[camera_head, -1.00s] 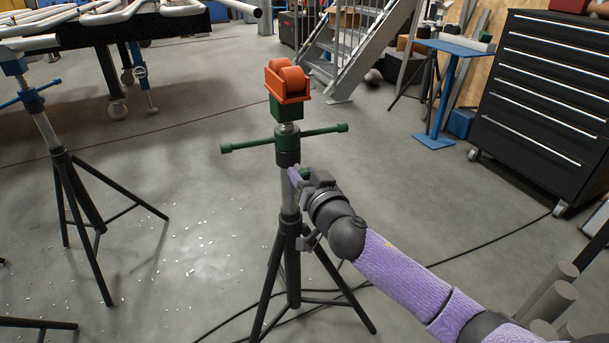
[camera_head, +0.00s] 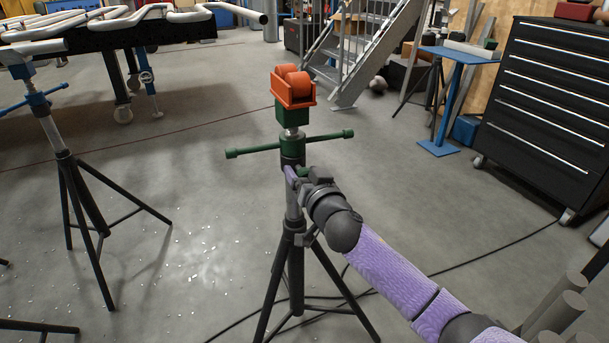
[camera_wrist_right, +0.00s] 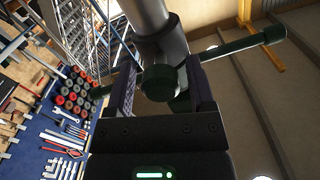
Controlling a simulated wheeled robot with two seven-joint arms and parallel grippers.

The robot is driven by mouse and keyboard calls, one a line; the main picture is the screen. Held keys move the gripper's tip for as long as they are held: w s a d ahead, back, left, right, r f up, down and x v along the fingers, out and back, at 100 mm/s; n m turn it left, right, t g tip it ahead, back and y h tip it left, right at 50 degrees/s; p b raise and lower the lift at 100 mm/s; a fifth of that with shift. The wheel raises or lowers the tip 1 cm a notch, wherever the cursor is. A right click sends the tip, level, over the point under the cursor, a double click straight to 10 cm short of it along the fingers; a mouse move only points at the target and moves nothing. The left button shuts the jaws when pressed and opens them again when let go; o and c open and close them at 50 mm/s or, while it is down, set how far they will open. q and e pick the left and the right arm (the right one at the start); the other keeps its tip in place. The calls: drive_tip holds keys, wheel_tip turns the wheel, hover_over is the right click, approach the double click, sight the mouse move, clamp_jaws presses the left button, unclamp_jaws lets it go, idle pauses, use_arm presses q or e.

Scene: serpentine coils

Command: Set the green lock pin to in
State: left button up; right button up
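The green lock pin shows in the right wrist view as a dark green round knob (camera_wrist_right: 158,83) seen end-on, beside the stand's grey post. My right gripper (camera_wrist_right: 160,88) is open, with one finger on each side of the knob; a narrow gap seems to show at the left finger. In the head view my right gripper (camera_head: 293,176) is at the stand's collar, just below the green cross handle (camera_head: 262,150). There the gripper largely hides the pin. How far in the pin sits cannot be told. My left gripper is not in view.
The stand carries an orange roller head (camera_head: 293,88) on top and has black tripod legs (camera_head: 290,265). A blue-handled stand (camera_head: 62,150) is at left, below a bench with bent pipes. A black drawer cabinet (camera_head: 545,110) and a blue table (camera_head: 455,55) are at right.

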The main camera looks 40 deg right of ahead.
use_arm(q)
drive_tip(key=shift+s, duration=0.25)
use_arm(e)
drive_tip(key=shift+o, duration=0.2)
drive_tip(key=shift+s, duration=0.15)
use_arm(q)
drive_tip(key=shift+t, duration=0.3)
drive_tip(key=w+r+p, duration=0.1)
drive_tip(key=p, duration=0.1)
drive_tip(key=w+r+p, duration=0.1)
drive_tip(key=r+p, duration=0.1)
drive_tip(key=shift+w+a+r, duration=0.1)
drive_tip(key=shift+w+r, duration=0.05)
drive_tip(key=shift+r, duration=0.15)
use_arm(e)
drive_tip(key=v, duration=0.9)
drive_tip(key=shift+s, duration=0.4)
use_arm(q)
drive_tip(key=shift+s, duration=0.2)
use_arm(e)
drive_tip(key=shift+f, duration=0.1)
